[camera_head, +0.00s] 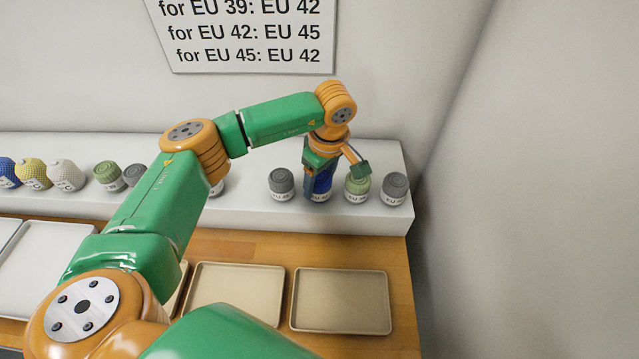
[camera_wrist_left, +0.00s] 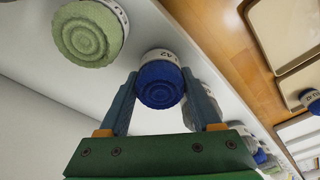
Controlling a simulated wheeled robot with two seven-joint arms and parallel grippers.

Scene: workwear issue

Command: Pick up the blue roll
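The blue roll (camera_head: 322,184) with a white label band stands on the white shelf, between a grey roll and a green roll. My left gripper (camera_head: 318,182) reaches down over it. In the left wrist view, the blue roll (camera_wrist_left: 160,84) lies between the two fingertips of the left gripper (camera_wrist_left: 160,90), one on each side. The fingers are spread and look very close to its sides; contact cannot be made out. My right gripper is not in view.
Close by stand a green roll (camera_head: 358,185), a dark grey roll (camera_head: 395,188) and a grey roll (camera_head: 281,184). Several other rolls stand farther left. Beige trays (camera_head: 340,327) lie on the wooden table (camera_head: 400,300). Another dark blue roll (camera_wrist_left: 311,101) shows at the wrist view's right edge.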

